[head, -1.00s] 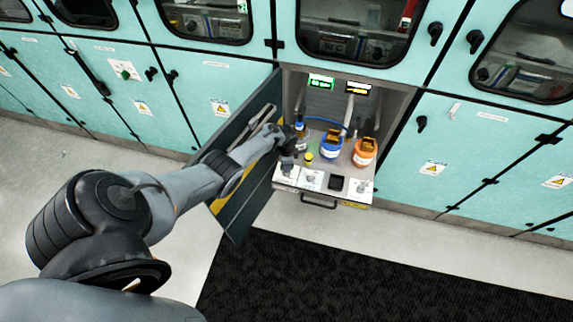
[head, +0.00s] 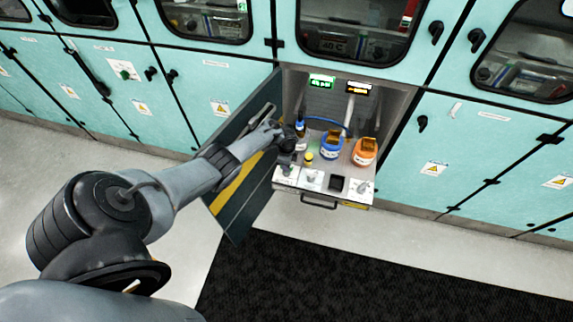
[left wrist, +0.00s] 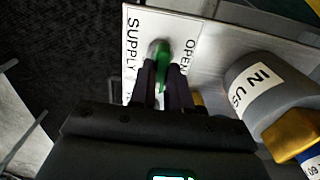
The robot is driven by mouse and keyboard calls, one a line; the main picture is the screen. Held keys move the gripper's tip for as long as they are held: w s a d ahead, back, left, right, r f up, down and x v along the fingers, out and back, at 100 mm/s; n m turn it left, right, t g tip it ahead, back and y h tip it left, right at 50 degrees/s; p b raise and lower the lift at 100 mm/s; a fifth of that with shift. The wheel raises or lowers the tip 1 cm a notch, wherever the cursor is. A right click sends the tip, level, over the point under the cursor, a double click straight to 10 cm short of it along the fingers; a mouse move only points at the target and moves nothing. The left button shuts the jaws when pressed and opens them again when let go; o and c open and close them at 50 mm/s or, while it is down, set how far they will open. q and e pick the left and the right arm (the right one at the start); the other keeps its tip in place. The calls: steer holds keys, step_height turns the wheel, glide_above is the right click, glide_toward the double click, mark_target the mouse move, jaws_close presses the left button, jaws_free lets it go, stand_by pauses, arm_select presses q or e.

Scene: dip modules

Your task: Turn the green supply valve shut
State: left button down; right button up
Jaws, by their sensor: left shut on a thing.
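The green supply valve (left wrist: 164,55) shows in the left wrist view as a green handle on a pale plate (left wrist: 205,45) lettered SUPPLY and OPEN. My left gripper (left wrist: 163,78) has its two dark fingers closed on either side of the handle. In the head view my left gripper (head: 287,145) is at the left side of the pulled-out drawer (head: 327,192), and I cannot make out the valve there. My right gripper is in neither current view.
A small yellow item (head: 308,158) is near the gripper. The open cabinet door (head: 240,195) is just below my left forearm. Dark matting (head: 370,280) lies in front.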

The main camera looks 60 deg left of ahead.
arm_select(q)
steer(key=c, duration=1.1)
jaws_free()
step_height(320, 180, up, 11)
steer(key=p, duration=0.5)
steer(key=shift+f, duration=0.1)
steer(key=shift+d+f, duration=0.1)
